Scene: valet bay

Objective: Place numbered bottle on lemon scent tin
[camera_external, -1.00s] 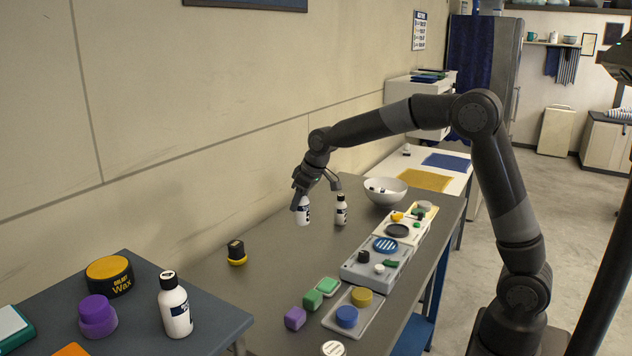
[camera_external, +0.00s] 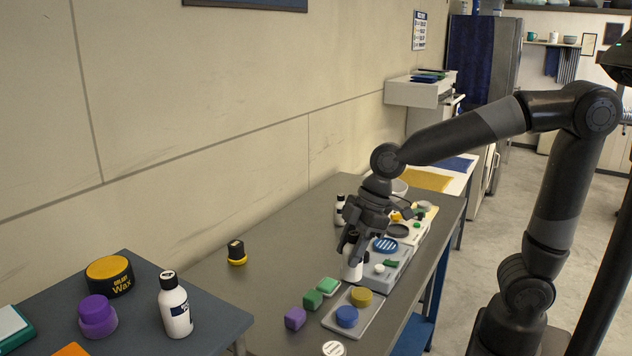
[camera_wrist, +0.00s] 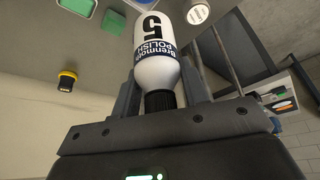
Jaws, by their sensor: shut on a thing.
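My gripper (camera_external: 354,240) is shut on a white bottle (camera_external: 352,267) with a black cap, above the right part of the dark table. In the wrist view the bottle (camera_wrist: 155,62) shows a large 5 and "Polish" lettering, with a finger on each side. A small round tin with a white lettered lid (camera_external: 332,348) sits at the table's near end; what looks like this tin (camera_wrist: 198,13) is at the wrist view's top edge. A round yellow tin (camera_external: 361,297) sits on a grey tray. I cannot read which tin is lemon scent.
The grey tray (camera_external: 335,323) also holds a blue round tin (camera_external: 347,316). A second white bottle (camera_external: 340,210) stands behind my gripper. A yellow-and-black item (camera_external: 236,252) stands left; the table's left middle is clear.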

